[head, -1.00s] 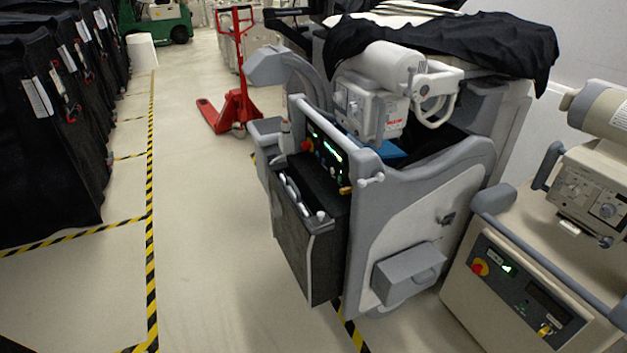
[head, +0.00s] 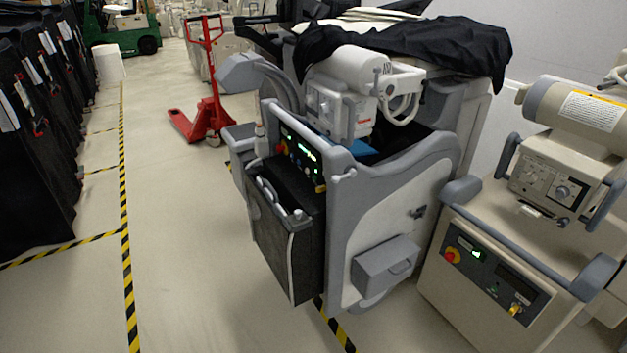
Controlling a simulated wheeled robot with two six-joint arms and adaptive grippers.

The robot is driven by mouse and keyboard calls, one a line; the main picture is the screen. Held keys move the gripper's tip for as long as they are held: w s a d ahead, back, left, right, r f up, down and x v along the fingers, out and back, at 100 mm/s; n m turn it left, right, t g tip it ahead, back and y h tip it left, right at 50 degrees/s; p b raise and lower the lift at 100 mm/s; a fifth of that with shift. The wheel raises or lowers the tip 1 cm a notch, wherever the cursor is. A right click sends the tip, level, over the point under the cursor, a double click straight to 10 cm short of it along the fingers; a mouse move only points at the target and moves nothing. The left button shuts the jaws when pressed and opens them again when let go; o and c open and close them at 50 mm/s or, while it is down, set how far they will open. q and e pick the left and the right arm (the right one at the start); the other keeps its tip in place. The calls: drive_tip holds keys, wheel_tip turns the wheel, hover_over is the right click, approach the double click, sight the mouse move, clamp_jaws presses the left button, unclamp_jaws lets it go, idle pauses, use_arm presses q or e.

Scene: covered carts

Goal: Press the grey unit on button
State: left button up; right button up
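A grey and white wheeled unit (head: 385,215) stands in the middle of the head view, with a black cloth over its top. Its dark control panel (head: 303,157) faces front left, with a red knob, small buttons and lit green displays. The separate buttons are too small to tell apart. A beige unit (head: 440,290) stands at the right, with a dark panel (head: 495,275) that carries a red and yellow knob (head: 452,256), a lit green indicator (head: 476,253) and a yellow key switch (head: 515,309). Neither of my grippers is in view.
A red pallet jack (head: 208,110) stands behind the grey unit. Black covered carts (head: 35,160) line the left side. A green forklift (head: 125,30) is at the back left. The pale floor (head: 190,250) between the yellow-black tape (head: 126,240) and the grey unit is clear.

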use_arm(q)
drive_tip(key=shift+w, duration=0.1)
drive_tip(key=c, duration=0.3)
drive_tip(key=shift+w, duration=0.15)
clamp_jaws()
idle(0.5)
